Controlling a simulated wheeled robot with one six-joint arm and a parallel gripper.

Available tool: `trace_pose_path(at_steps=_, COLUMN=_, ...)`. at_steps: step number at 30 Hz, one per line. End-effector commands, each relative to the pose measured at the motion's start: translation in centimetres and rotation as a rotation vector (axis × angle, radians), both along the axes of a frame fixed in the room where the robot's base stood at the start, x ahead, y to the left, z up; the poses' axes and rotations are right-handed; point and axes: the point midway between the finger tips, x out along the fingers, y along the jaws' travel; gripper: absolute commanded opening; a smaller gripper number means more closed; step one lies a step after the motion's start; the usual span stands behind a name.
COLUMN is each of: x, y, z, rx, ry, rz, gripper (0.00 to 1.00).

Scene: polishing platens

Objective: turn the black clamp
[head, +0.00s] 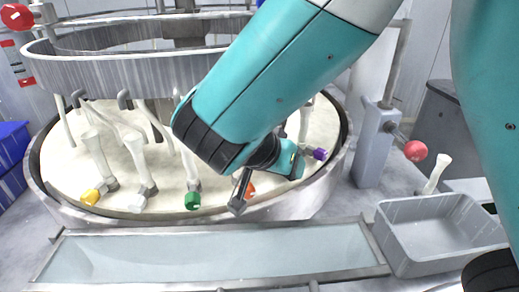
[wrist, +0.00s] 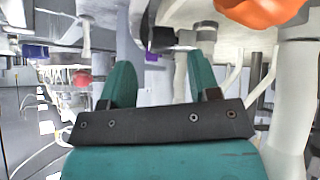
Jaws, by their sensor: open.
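My gripper (head: 296,165) reaches down to the front right rim of the round platen (head: 160,208), between the orange knob (head: 250,190) and the purple knob (head: 320,154). In the wrist view its two teal fingers (wrist: 160,60) stand apart with nothing gripped. The black clamp (wrist: 162,37) shows just past the fingertips, roughly in line with the gap and apart from the fingers as far as I can tell. In the head view my gripper and arm hide it. The orange knob (wrist: 262,8) is close at the top right of the wrist view; the purple one (wrist: 152,57) lies beyond the gap.
Green (head: 192,200), white (head: 137,203) and yellow (head: 91,196) knobs line the rim to the left. A long shallow trough (head: 215,252) lies in front. A grey bin (head: 440,228) and a red ball knob (head: 416,151) are at the right.

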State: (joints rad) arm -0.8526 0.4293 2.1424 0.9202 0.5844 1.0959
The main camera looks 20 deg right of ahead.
Motion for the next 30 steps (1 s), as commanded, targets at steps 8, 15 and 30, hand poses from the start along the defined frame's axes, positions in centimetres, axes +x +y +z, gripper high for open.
trace_pose_path(at_steps=8, x=-2.8, y=4.4, z=5.2, rx=0.005, ry=-0.003, rz=0.003, gripper=0.56)
trace_pose_path(at_steps=15, x=-4.4, y=6.9, z=8.5, rx=0.001, ry=0.001, rz=0.001, gripper=0.56)
trace_pose_path(at_steps=30, x=-5.0, y=7.6, z=9.5, rx=-0.001, ry=0.004, rz=-0.001, gripper=0.56)
